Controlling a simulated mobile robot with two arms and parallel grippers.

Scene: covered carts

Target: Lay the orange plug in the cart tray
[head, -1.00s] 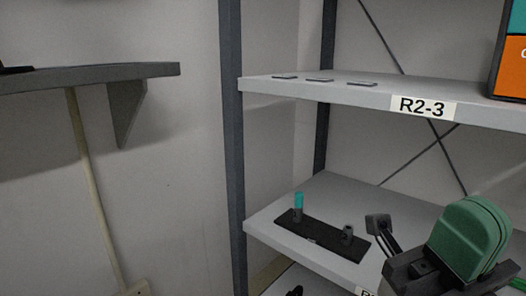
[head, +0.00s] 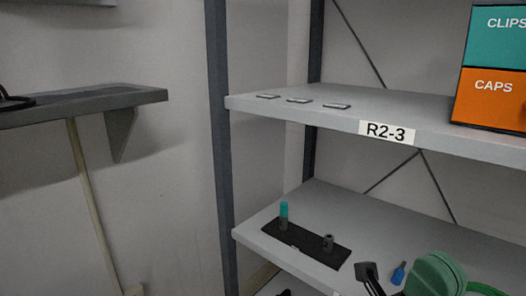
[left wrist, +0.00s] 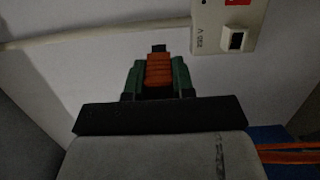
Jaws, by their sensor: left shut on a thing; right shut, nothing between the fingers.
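In the left wrist view the orange plug (left wrist: 159,72) is ribbed and sits between the green fingers of my left gripper (left wrist: 158,62), which is shut on it. A small dark tip shows beyond the plug. My left gripper is not in the head view. I see no cart and no cart tray in either view now.
A shelf rack labelled R2-3 (head: 388,132) stands at the right, with clips and caps boxes (head: 490,95) above. The lower shelf holds a black strip (head: 305,243) with a teal-topped peg, and a blue piece (head: 398,273). A wall socket (left wrist: 228,25) and orange cable (left wrist: 290,152) show in the wrist view.

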